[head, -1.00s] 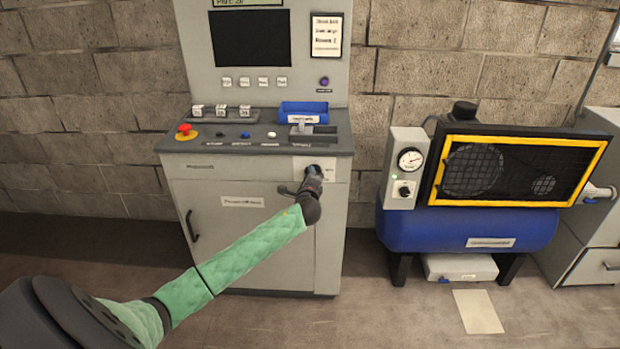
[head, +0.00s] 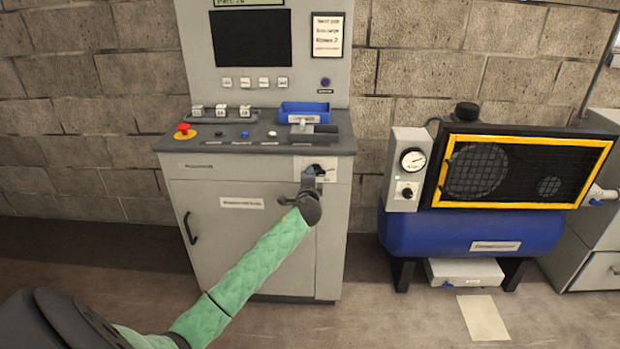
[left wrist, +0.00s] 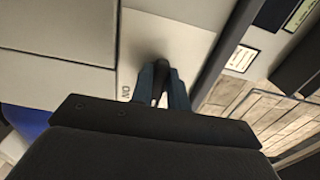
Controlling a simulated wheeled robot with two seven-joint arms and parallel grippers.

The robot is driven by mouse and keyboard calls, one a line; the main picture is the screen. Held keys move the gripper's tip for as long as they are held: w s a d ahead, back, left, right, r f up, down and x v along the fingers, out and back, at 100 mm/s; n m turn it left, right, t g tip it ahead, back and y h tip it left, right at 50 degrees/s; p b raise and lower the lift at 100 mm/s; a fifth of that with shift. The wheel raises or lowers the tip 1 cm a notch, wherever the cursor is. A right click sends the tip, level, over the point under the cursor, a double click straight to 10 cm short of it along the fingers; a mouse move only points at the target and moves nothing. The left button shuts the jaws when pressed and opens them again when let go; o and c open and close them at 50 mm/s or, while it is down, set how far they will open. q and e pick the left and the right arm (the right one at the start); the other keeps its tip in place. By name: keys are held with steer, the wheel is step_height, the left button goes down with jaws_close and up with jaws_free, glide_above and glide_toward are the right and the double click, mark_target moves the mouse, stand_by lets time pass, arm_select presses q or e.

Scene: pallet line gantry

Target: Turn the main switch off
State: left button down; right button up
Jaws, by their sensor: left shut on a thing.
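The main switch (left wrist: 164,72) is a dark handle on a pale plate (head: 328,166) at the upper right of the grey cabinet's front. In the head view it is mostly hidden behind my left gripper (head: 314,174). In the left wrist view my left gripper (left wrist: 163,88) has one blue-grey finger on each side of the dark handle and is shut on it. The word "ON" shows on the plate beside the fingers. The handle's exact angle is hard to tell. My right gripper is in neither view.
The grey cabinet (head: 240,240) carries a sloped panel with a red emergency button (head: 184,131), small buttons and a blue tray (head: 304,109). A blue compressor (head: 470,233) with a yellow-framed guard stands to the right. The floor in front of the cabinet is clear.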

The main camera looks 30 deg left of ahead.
arm_select(q)
steer(key=c, duration=1.4)
jaws_free()
steer(key=shift+a, duration=0.1)
steer(key=shift+o, duration=0.2)
steer(key=shift+s, duration=0.1)
